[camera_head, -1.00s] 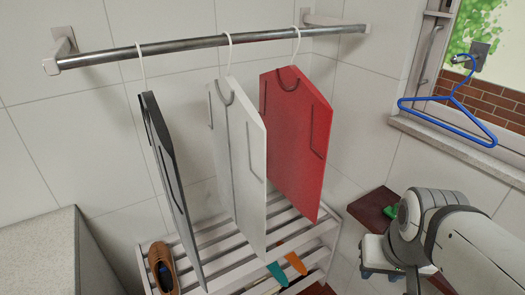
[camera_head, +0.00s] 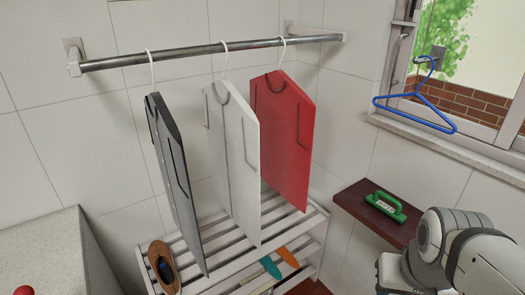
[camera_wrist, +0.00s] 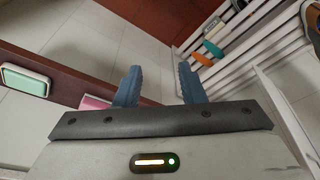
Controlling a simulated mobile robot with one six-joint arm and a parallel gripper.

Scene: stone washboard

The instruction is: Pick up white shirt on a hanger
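The white shirt (camera_head: 243,170) hangs from the metal rail (camera_head: 210,48) on a white hanger (camera_head: 225,58), between a dark grey shirt (camera_head: 176,170) and a red shirt (camera_head: 288,140). In the head view my arm is at the lower right, and my gripper's fingertips are out of frame there. In the wrist view my gripper (camera_wrist: 158,85) shows two blue fingers spread apart with nothing between them. It is apart from the white shirt.
A white slatted rack (camera_head: 215,238) stands below the shirts, with a brown shoe (camera_head: 163,267) on it. A dark red shelf (camera_head: 355,205) holds a green brush (camera_head: 386,206). A blue hanger (camera_head: 420,105) hangs by the window. A grey block (camera_head: 50,250) stands at left.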

